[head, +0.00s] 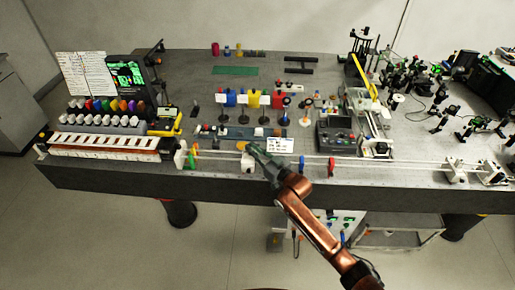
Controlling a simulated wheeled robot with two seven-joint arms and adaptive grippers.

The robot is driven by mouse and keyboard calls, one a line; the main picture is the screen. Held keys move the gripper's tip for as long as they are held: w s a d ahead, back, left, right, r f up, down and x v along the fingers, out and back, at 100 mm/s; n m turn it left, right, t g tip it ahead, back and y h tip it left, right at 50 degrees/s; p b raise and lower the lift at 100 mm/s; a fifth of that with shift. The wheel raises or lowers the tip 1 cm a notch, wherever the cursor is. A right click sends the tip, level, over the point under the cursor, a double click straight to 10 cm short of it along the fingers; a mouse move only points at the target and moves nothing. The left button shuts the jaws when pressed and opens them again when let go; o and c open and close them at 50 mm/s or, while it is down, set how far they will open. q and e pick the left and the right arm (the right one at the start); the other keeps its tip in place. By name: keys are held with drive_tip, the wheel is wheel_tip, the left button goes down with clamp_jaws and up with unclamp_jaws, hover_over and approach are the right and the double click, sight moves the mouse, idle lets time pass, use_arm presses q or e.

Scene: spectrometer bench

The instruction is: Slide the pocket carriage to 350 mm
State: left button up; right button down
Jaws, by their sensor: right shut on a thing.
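A long thin rail (400,163) runs along the front edge of the bench. A small white block, which looks like the pocket carriage (247,164), sits on the rail left of the bench's middle. My right gripper (252,150) reaches in from the lower right and is shut at the top of this carriage. The gripper hides part of the carriage, and the exact grip is too small to make out. Any scale marks along the rail are unreadable at this size. My left gripper is not in view.
A green marker (193,159) and a red marker (331,166) stand along the rail. A white label card (280,145) lies just behind the gripper. A long white slotted tray (104,143) is at the left. A dark control box (336,137) stands behind the rail.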

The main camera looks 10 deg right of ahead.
drive_tip(key=shift+d, duration=0.15)
drive_tip(key=c, duration=2)
unclamp_jaws()
drive_tip(key=shift+o, duration=0.2)
drive_tip(key=v, duration=1.2)
drive_tip(key=shift+r, duration=0.1)
